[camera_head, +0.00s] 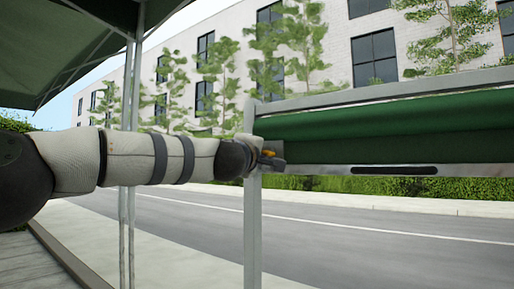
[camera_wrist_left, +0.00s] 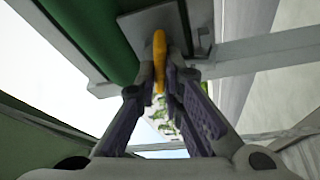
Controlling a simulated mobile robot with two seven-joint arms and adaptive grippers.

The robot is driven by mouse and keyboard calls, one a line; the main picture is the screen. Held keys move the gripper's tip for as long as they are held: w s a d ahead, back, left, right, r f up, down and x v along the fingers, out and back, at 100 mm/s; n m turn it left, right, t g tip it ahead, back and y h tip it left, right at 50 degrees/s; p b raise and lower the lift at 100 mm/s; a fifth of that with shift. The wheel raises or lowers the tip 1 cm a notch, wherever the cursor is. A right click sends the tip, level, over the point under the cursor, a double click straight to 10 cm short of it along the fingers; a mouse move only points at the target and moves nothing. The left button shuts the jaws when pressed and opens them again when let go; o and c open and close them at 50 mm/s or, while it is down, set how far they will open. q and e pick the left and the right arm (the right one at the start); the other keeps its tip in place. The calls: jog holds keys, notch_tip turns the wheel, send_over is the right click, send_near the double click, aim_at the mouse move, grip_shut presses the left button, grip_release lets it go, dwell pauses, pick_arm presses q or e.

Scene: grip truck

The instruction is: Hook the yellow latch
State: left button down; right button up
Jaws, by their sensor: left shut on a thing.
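The yellow latch (camera_head: 268,153) is a small yellow piece at the left end of the green panel, by the grey metal post. In the left wrist view the latch (camera_wrist_left: 159,58) stands upright in front of a grey plate (camera_wrist_left: 160,25). My left gripper (camera_head: 272,161) reaches in from the left, past the post, to the latch. In the left wrist view my left gripper (camera_wrist_left: 168,82) has its fingers closed in on the latch, one on each side. The gripper hides part of the latch in the head view. My right gripper is in neither view.
A grey metal post (camera_head: 252,225) stands close to my left wrist. The green panel (camera_head: 400,125) has a metal bottom rail (camera_head: 330,169) with a dark slot (camera_head: 394,170). Thin poles (camera_head: 127,215) and a green canopy (camera_head: 60,40) are at the left. The road behind is clear.

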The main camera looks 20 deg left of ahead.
pick_arm(q)
jog(key=shift+r+n+g, duration=0.1)
jog(key=shift+n+g, duration=0.4)
jog(key=shift+n, duration=1)
jog(key=c, duration=1.7)
grip_release()
jog(key=s, duration=1.2)
jog(key=shift+d, duration=0.25)
